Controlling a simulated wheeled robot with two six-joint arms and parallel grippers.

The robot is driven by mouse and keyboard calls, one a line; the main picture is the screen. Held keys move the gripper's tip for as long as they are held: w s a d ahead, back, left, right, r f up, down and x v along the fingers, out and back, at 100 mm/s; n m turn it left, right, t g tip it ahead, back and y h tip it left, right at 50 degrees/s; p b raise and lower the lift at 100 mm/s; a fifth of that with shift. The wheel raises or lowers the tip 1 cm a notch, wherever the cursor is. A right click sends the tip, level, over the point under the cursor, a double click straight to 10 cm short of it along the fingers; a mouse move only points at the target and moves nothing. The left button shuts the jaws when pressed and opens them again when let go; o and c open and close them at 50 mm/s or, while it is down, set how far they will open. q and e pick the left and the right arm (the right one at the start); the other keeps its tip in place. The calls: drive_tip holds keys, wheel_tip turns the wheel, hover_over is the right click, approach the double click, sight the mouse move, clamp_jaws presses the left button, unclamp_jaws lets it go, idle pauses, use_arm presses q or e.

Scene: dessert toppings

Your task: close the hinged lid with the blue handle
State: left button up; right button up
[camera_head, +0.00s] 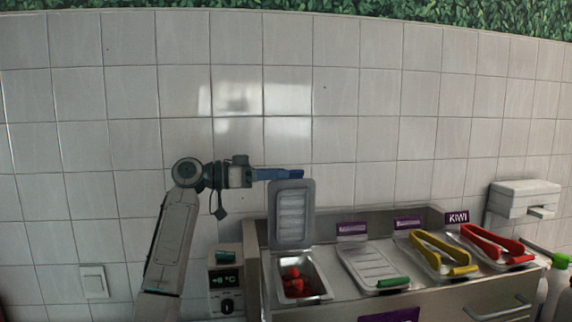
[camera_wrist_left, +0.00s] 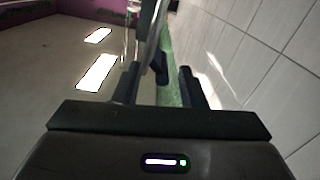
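The hinged grey lid (camera_head: 291,215) stands upright, open, at the back of the leftmost container, which holds red strawberries (camera_head: 293,281). Its blue handle (camera_head: 297,174) is at the lid's top edge. My left gripper (camera_head: 279,174) reaches in from the left at the height of the handle. In the left wrist view the lid (camera_wrist_left: 154,35) shows nearly edge-on, and the dark handle (camera_wrist_left: 160,69) appears between the two parted fingers, with gaps on both sides. I cannot tell whether a finger touches it. My right gripper is not in view.
A temperature display box (camera_head: 226,280) is left of the strawberry container. A tiled wall (camera_head: 340,120) stands behind.

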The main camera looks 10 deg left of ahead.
use_arm(q)
drive_tip(key=shift+p+x, duration=0.35)
drive_tip(key=shift+x, duration=0.65)
drive_tip(key=shift+w+d, duration=0.1)
drive_tip(key=shift+d, duration=0.15)
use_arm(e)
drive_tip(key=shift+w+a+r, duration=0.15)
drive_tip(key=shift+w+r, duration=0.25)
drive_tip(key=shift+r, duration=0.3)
use_arm(q)
drive_tip(key=shift+c, duration=0.9)
clamp_jaws()
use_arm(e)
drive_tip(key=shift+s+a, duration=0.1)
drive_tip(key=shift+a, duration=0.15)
use_arm(q)
drive_tip(key=shift+d, duration=0.1)
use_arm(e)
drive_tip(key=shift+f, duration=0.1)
